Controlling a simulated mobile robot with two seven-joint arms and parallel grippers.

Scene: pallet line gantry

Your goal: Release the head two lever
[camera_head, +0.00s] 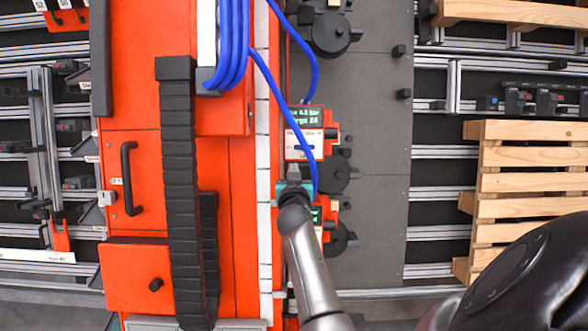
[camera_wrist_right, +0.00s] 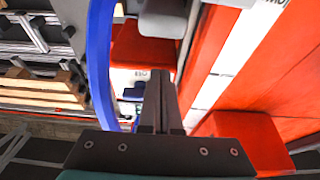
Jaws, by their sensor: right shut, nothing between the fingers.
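My right gripper (camera_head: 294,174) reaches in from the bottom of the head view. Its fingers are shut and empty, just below the upper red head unit (camera_head: 304,118) with a green display. A lower head unit (camera_head: 318,213) with a green display is partly hidden behind my wrist. In the right wrist view the shut fingers (camera_wrist_right: 158,90) point at a red block (camera_wrist_right: 143,48) with a grey part (camera_wrist_right: 163,18) above it. I cannot tell which unit is head two, and no lever shows clearly. My left gripper is out of view.
A blue hose (camera_head: 283,92) curves down past the upper unit to my right gripper, and runs close left of the fingers in the wrist view (camera_wrist_right: 99,65). A black cable chain (camera_head: 180,170) runs down the orange gantry (camera_head: 130,215). Wooden pallets (camera_head: 530,155) lie at right.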

